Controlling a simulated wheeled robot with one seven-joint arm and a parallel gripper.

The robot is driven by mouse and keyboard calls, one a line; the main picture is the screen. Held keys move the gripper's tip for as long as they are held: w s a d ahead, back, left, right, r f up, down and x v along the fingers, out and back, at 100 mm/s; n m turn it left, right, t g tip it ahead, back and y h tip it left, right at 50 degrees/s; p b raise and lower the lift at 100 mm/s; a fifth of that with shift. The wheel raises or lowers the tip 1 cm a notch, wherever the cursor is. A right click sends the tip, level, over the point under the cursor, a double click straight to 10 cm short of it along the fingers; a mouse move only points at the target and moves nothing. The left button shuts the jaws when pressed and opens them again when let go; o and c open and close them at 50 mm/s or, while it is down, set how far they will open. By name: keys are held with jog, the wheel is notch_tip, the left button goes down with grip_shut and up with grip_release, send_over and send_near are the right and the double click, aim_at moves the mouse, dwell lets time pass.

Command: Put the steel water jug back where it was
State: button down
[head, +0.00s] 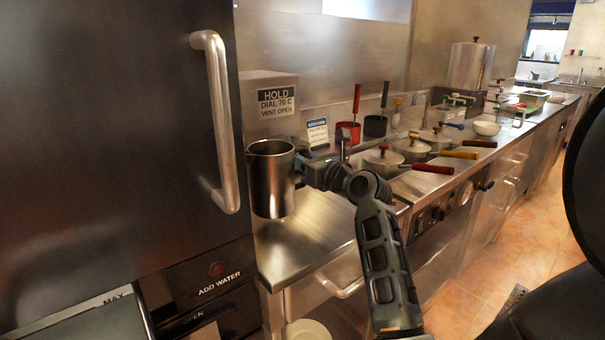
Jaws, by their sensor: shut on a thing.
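The steel water jug (269,180) is a tall, open-topped metal cylinder at the left end of the steel counter (318,238). It is upright, just right of the large door handle. My gripper (303,172) reaches in from the right at the jug's upper side and is shut on it. The fingers are small and partly hidden, so I cannot see exactly which part they grip. I cannot tell whether the jug's base touches the counter or hangs a little above it.
A tall steel cabinet with a long handle (221,120) stands close left of the jug. A box with a "HOLD" label (272,105) is behind it. Lidded pans (384,160) with coloured handles stand to the right. The counter's front left is bare.

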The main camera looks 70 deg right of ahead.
jog(key=shift+f, duration=1.7)
jog(key=c, duration=1)
grip_release()
jog(key=b+v, duration=0.1)
jog(key=v, duration=1.1)
jog(key=shift+s, duration=0.1)
